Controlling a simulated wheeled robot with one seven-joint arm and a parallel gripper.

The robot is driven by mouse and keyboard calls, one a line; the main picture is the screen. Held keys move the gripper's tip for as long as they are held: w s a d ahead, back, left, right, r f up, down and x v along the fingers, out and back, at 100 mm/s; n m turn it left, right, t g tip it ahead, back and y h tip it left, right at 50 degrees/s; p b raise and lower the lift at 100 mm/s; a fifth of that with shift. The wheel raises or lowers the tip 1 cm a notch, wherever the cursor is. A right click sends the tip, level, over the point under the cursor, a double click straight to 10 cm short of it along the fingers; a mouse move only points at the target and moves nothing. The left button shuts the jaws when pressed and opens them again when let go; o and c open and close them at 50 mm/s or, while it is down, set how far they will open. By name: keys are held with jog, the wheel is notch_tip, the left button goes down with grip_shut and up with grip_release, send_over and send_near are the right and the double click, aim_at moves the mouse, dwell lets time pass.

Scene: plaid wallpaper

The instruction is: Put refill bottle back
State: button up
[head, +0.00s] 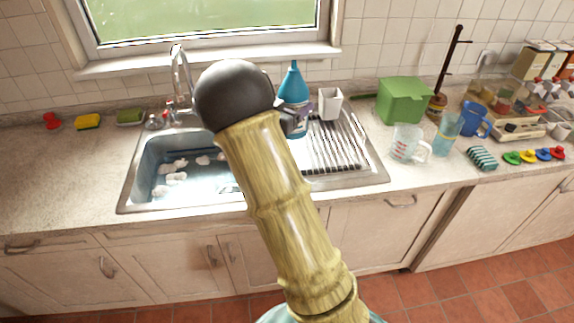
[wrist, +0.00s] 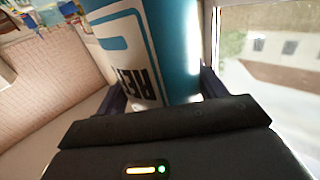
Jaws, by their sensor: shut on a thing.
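The refill bottle (head: 293,85) is blue with a pointed top. It is upright at the back of the counter, between the sink and the drying rack. My gripper (head: 297,120) is shut on it, mostly hidden behind my arm. In the wrist view the bottle (wrist: 170,50) fills the space between the two dark fingers, and its white label with large lettering shows. Whether its base touches the surface below cannot be told.
The sink (head: 165,190) holds water and foam. A white cup (head: 330,104) stands by the rack (head: 335,145). A green box (head: 403,100), measuring jug (head: 407,145), glass (head: 447,133) and blue pitcher (head: 474,119) crowd the right counter.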

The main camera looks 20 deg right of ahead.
jog(key=shift+w+a+f+b, duration=0.1)
jog(key=shift+w+f+b, duration=0.1)
jog(key=shift+f+b, duration=0.3)
jog(key=shift+w+a+f+b, duration=0.1)
jog(key=shift+w+f+b, duration=0.1)
jog(key=shift+f, duration=0.5)
jog(key=shift+w, duration=0.15)
jog(key=shift+r, duration=0.1)
notch_tip(320, 180, down, 6)
jog(key=shift+f+p, duration=0.15)
jog(key=shift+p, duration=0.15)
jog(key=shift+f, duration=0.1)
jog(key=shift+f, duration=1.8)
